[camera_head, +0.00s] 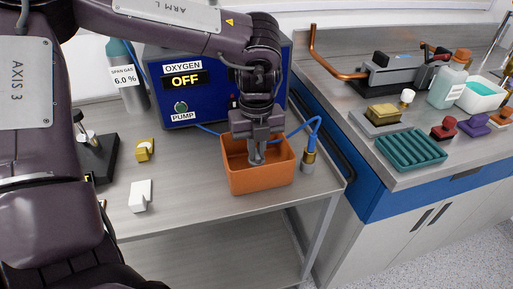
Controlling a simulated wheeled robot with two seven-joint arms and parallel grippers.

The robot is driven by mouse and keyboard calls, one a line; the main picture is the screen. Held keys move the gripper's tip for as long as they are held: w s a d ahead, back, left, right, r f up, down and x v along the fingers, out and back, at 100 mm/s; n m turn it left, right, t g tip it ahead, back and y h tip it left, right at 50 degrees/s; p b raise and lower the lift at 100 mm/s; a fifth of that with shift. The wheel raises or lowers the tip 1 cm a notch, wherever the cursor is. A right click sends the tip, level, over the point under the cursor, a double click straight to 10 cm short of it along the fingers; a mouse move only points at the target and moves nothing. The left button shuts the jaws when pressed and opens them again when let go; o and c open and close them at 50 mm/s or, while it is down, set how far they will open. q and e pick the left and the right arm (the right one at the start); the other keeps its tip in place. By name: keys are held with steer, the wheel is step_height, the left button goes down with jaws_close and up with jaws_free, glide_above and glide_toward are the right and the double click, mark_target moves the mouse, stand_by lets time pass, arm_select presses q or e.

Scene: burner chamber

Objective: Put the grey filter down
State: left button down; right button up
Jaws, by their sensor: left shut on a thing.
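My left gripper (257,148) points straight down into the orange bin (262,181) on the steel bench. It is shut on a small grey thing, which I take to be the grey filter; its jaws and the bin's front wall hide most of it. The gripper's tip is below the bin's rim, and I cannot tell whether the filter touches the bin's floor. My right gripper is not in view.
The blue oxygen analyser (188,104), reading OFF, stands behind the bin. A blue-hosed probe (309,158) stands close to its right. A yellow part (145,150) and a white block (141,195) lie to the left. A teal rack (411,150) sits on the right counter.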

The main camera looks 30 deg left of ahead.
mark_target(257, 152)
arm_select(q)
steer(key=shift+f, duration=0.15)
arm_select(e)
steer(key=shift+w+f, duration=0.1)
arm_select(q)
steer(key=c, duration=1.5)
jaws_free()
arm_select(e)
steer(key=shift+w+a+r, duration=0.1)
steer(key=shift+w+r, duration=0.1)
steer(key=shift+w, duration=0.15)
arm_select(q)
steer(key=shift+r, duration=0.35)
step_height(257, 152, up, 3)
steer(key=shift+w+a+f, duration=0.1)
step_height(257, 152, up, 9)
steer(key=shift+f, duration=0.1)
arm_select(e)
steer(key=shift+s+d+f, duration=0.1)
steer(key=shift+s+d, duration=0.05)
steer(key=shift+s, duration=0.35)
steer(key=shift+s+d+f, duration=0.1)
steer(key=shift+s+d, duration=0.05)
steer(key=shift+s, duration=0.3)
